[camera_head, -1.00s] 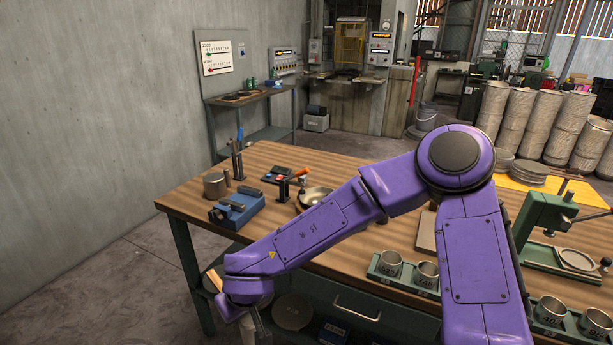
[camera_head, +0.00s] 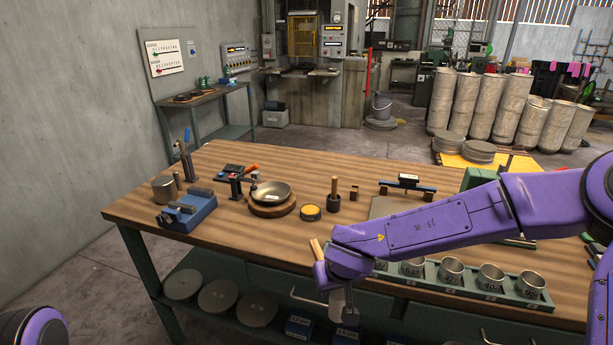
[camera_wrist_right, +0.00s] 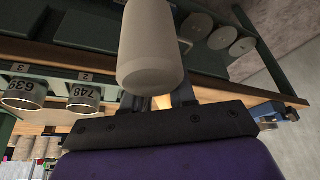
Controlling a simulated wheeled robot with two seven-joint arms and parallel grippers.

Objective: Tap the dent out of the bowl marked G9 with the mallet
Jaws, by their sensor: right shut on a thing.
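A shallow metal bowl (camera_head: 271,190) sits on a round wooden block (camera_head: 272,208) on the bench. Its marking and any dent are too small to make out. My right gripper (camera_head: 343,300) is at the bench's front edge, right of and nearer than that bowl. It is shut on the mallet, whose pale wooden handle (camera_head: 317,247) sticks up beside my wrist. In the right wrist view the mallet's pale cylindrical head (camera_wrist_right: 150,45) is close up in front of the fingers (camera_wrist_right: 160,98). My left gripper is out of view; only part of my left arm shows at lower left.
A green rack of marked cups (camera_head: 452,272) lies along the bench front, partly behind my right arm. A blue vise-like block (camera_head: 187,213), a yellow-topped tin (camera_head: 310,212) and a dark stamp-like tool (camera_head: 333,195) stand near the bowl.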

